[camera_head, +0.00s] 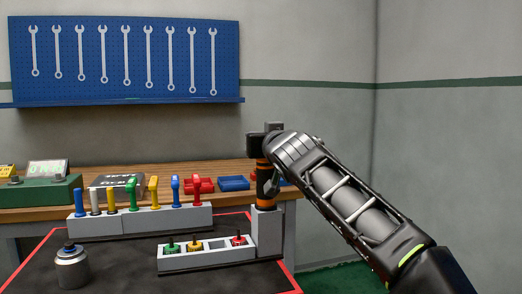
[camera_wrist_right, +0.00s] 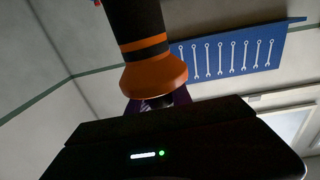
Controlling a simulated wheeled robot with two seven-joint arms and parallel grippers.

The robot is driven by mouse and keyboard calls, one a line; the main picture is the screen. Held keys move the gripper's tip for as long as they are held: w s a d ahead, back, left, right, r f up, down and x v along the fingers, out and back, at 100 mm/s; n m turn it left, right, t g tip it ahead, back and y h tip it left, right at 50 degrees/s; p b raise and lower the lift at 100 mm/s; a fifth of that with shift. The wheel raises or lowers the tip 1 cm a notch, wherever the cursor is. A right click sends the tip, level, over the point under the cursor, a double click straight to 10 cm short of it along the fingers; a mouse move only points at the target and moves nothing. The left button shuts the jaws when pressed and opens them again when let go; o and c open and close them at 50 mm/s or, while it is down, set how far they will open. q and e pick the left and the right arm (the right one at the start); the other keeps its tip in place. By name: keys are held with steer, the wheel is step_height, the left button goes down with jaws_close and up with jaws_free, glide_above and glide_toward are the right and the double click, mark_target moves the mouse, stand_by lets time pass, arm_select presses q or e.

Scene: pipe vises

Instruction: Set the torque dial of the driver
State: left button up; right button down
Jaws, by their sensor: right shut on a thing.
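The driver (camera_head: 266,188), black with orange bands, stands upright at the grey block (camera_head: 267,232) on the right end of the bench front. In the right wrist view the driver (camera_wrist_right: 150,45) shows as a black body with orange stripes and a wide orange collar. My right gripper (camera_head: 265,160) comes in from the right and is shut on the driver. Its fingertips are mostly hidden by the hand and the driver. I cannot make out a dial scale or setting. My left gripper is not in view.
A grey rack (camera_head: 140,221) holds several coloured-handled tools left of the driver. A lower grey rack (camera_head: 205,260) holds green, yellow and red knobbed pieces. A metal canister (camera_head: 72,270) stands on the dark mat. Red and blue trays (camera_head: 235,183) lie on the wooden bench behind.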

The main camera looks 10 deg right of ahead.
steer(key=shift+f+m+h+b, duration=0.1)
steer(key=shift+m+h+b, duration=0.4)
steer(key=shift+h+b, duration=0.35)
steer(key=shift+d+m+h+b, duration=0.2)
steer(key=shift+m+h+b, duration=0.35)
steer(key=shift+h, duration=0.2)
steer(key=shift+d, duration=0.1)
steer(key=c, duration=1.1)
jaws_free()
steer(key=shift+c, duration=0.2)
steer(key=shift+s, duration=0.15)
steer(key=shift+s+b, duration=0.35)
steer(key=shift+b, duration=0.1)
steer(key=s+a+b, duration=0.1)
steer(key=s+b, duration=0.2)
steer(key=s, duration=0.3)
steer(key=shift+s+a, duration=0.25)
steer(key=shift+s, duration=0.15)
